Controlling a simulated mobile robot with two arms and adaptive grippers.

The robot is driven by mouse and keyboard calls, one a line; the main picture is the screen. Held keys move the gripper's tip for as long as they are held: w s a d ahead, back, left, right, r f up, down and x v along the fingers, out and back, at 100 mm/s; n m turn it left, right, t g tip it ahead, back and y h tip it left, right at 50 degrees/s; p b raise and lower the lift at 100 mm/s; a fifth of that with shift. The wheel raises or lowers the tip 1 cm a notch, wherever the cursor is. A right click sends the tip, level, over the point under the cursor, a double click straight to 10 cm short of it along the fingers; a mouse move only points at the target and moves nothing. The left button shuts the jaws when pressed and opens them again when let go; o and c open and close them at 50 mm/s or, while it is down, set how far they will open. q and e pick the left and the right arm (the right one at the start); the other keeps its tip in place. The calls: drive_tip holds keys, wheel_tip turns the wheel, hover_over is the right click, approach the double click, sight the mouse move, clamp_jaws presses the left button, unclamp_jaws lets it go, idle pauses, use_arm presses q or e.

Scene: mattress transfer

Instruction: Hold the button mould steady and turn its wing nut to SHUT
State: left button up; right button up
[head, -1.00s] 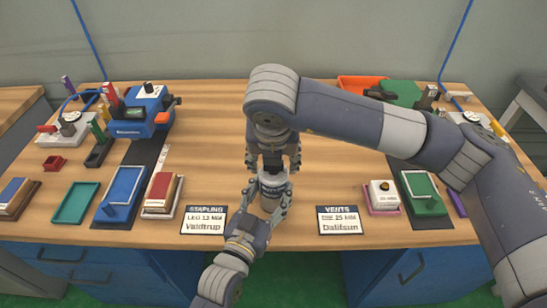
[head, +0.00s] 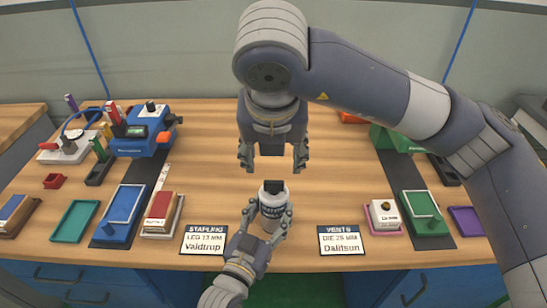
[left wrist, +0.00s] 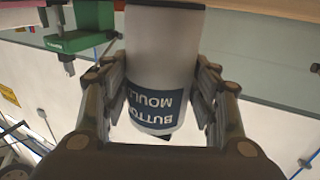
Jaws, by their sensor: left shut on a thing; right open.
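The button mould (head: 272,204) is a pale cylinder with a dark blue band, upright at the table's front middle. In the left wrist view it (left wrist: 165,50) shows large, with its label reading BUTTON MOULD upside down. A dark piece, likely the wing nut (head: 273,187), sits on its top; its setting is too small to read. My left gripper (head: 269,213) is shut around the mould's sides. My right gripper (head: 273,160) is open and empty, pointing down above the mould and apart from it.
Two cards, Valdtrup (head: 204,240) and Dalifsun (head: 341,240), lie left and right of the mould. A blue tray (head: 124,205) and a blue machine (head: 143,130) stand left. A green tray (head: 421,204) stands right. Bare wood lies around the mould.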

use_arm(q)
drive_tip(key=shift+r, duration=0.2)
drive_tip(key=o, duration=1.6)
drive_tip(key=shift+o, duration=0.4)
drive_tip(key=shift+f, duration=0.1)
drive_tip(key=shift+s, duration=0.1)
